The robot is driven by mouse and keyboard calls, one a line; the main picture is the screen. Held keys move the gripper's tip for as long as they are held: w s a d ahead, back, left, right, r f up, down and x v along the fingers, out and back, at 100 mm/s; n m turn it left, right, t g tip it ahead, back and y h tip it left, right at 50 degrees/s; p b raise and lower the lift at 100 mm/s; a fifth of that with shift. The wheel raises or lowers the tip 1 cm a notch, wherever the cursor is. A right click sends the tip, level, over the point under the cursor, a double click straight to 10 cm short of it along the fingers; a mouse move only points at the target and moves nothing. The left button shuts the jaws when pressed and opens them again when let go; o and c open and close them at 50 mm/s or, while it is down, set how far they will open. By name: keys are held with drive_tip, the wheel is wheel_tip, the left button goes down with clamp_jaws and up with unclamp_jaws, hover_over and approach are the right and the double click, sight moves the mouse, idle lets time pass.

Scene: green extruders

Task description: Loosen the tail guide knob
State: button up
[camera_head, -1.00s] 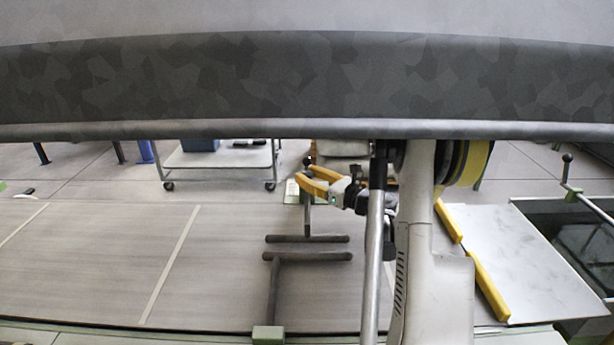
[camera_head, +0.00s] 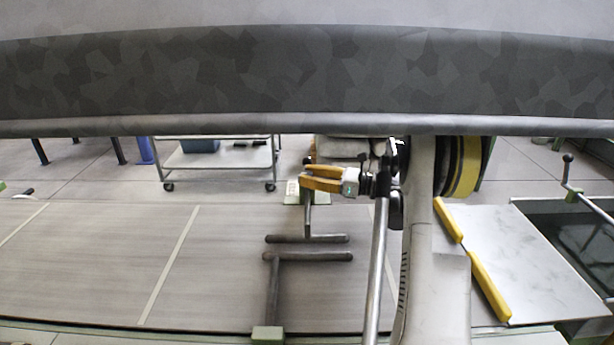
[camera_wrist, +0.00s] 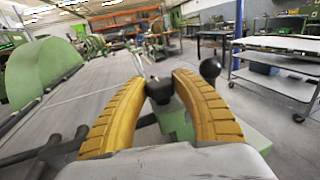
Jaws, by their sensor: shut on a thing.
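My gripper (camera_wrist: 160,82) has two ribbed yellow fingers and is shut on the black knob (camera_wrist: 159,91), which sits between the fingertips in the wrist view. A black ball (camera_wrist: 210,68) on a short stem stands just right of the right finger. A green mount (camera_wrist: 178,122) shows below the knob. In the head view my gripper (camera_head: 306,179) points left at the top of a dark upright post (camera_head: 308,215). There the fingers hide most of the knob.
Dark bars (camera_head: 307,239) lie low around the post, over a wide grey surface (camera_head: 100,260). A wheeled trolley (camera_head: 215,160) stands behind; it also shows in the wrist view (camera_wrist: 275,80). A green rounded housing (camera_wrist: 42,70) is at left in the wrist view.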

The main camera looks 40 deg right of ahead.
drive_tip(key=o, duration=1.2)
drive_tip(key=v, duration=1.2)
